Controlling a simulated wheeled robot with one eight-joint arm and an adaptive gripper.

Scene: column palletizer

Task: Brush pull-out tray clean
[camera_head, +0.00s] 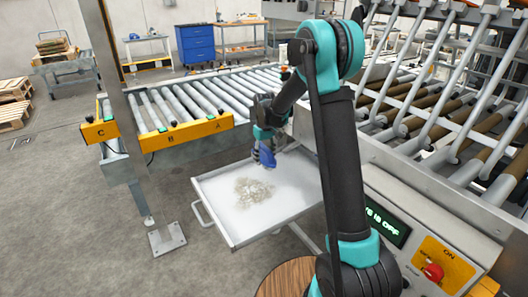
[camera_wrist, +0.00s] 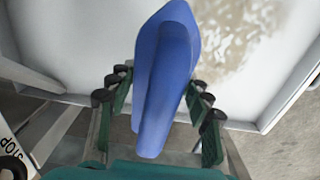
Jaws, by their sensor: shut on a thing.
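The pull-out tray (camera_head: 222,192) is a white, shallow, rimmed tray, drawn out beside the machine, with a handle at its left front. A patch of brownish-grey debris (camera_head: 253,192) lies near its middle; the debris also shows at the upper right in the wrist view (camera_wrist: 228,40). My gripper (camera_head: 263,152) is above the back part of the tray. It is shut on a blue brush (camera_wrist: 166,75), whose blue body also shows in the head view (camera_head: 267,158). The brush's bristles are hidden, and I cannot tell whether it touches the tray.
A roller conveyor (camera_head: 190,102) with yellow end plates runs behind the tray. A steel post (camera_head: 130,120) stands at the left. The machine with slanted bars (camera_head: 440,90) and a control panel (camera_head: 435,262) with a red knob is at the right.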

